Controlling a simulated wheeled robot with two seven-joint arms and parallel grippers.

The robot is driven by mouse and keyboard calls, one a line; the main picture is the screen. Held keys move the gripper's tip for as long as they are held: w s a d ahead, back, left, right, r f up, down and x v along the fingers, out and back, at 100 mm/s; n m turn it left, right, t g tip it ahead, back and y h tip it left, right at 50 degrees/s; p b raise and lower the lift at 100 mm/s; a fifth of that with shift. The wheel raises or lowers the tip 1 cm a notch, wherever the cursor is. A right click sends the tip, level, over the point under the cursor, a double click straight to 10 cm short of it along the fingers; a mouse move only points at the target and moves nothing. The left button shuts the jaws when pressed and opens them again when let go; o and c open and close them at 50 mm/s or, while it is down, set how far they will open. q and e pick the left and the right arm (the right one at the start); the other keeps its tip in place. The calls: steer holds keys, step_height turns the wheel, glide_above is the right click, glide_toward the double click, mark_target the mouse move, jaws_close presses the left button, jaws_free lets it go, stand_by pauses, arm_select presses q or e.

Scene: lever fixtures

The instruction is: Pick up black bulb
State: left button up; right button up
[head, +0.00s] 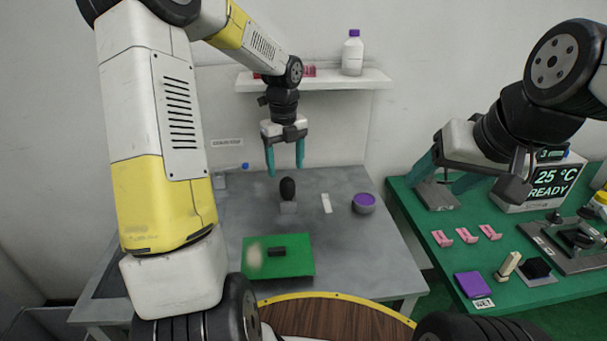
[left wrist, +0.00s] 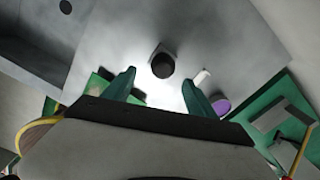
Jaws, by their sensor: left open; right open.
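The black bulb (head: 287,188) stands upright on a small grey block (head: 287,207) on the grey table. In the left wrist view the bulb (left wrist: 163,65) shows as a dark round shape from above, just beyond the fingertips and between their lines. My left gripper (head: 285,172) is open and empty, pointing down above the bulb; its teal fingers also show in the left wrist view (left wrist: 160,80). It does not appear to touch the bulb. My right gripper (head: 445,185) is open at the right, above the green table, with nothing seen in it.
On the grey table (head: 340,250) are a green mat (head: 300,262) with a black piece, a white strip (head: 326,203) and a purple-topped round container (head: 364,203). A shelf (head: 330,82) with a white bottle (head: 352,53) is behind. The green table (head: 440,270) holds pink clips and a display.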

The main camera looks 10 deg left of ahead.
mark_target(288, 180)
arm_select(q)
steer(key=f, duration=0.8)
steer(key=shift+w+d, duration=0.15)
steer(key=shift+d, duration=0.05)
steer(key=shift+r, duration=0.1)
steer(key=shift+c, duration=0.5)
steer(key=c, duration=1.3)
steer(key=shift+r, duration=0.1)
steer(key=shift+c, duration=0.2)
